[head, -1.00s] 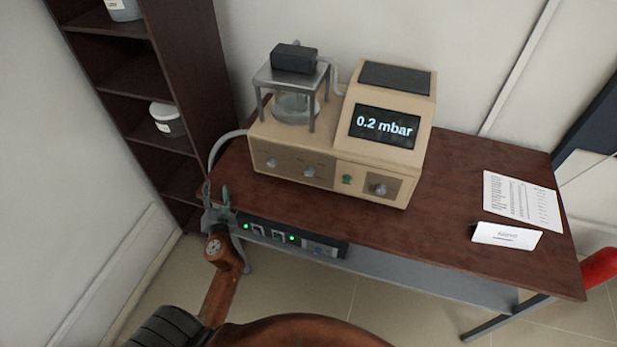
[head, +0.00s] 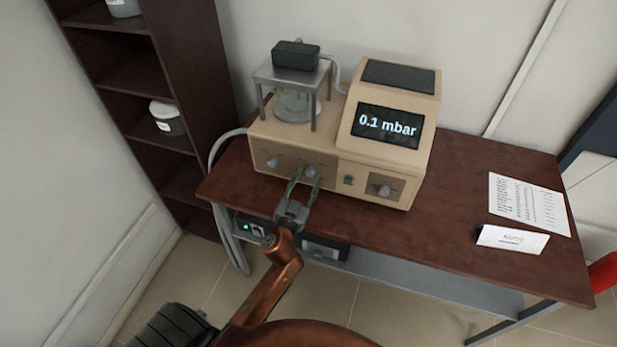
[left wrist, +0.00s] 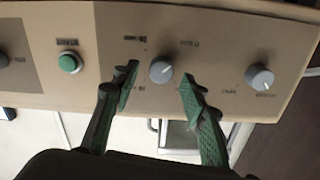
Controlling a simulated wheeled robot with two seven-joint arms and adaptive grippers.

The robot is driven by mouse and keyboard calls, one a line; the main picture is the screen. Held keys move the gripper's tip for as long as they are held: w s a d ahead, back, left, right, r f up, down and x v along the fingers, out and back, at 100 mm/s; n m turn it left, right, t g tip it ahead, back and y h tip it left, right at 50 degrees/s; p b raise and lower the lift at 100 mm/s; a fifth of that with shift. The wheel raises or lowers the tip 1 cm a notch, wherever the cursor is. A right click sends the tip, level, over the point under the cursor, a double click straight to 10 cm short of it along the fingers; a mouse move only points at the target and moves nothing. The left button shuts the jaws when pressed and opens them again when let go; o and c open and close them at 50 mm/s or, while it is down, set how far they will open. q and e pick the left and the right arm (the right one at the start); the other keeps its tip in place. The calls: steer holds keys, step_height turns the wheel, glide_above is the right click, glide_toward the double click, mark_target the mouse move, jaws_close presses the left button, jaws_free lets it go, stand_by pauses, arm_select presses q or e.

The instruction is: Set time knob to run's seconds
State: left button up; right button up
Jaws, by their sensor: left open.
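A beige instrument (head: 345,172) with a front row of knobs stands on the table. My left gripper (head: 305,178) is open at the middle knob (head: 310,172). In the left wrist view, that light grey knob (left wrist: 161,69) lies between the spread green fingers of the gripper (left wrist: 159,77); contact cannot be told. Another knob (head: 272,162) sits to its left in the head view; a green button (head: 348,180) and a third knob (head: 384,190) sit to its right. The knob labels are too blurred to read, so which is the time knob cannot be told. My right gripper is not in view.
The instrument's screen (head: 387,125) reads 0.1 mbar. A glass vessel under a metal stand (head: 292,75) is on its left part. A shelf (head: 165,90) stands left.

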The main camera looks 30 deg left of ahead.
arm_select(q)
steer(key=shift+x, duration=0.8)
steer(key=shift+s, duration=0.1)
steer(key=shift+c, duration=0.4)
jaws_close()
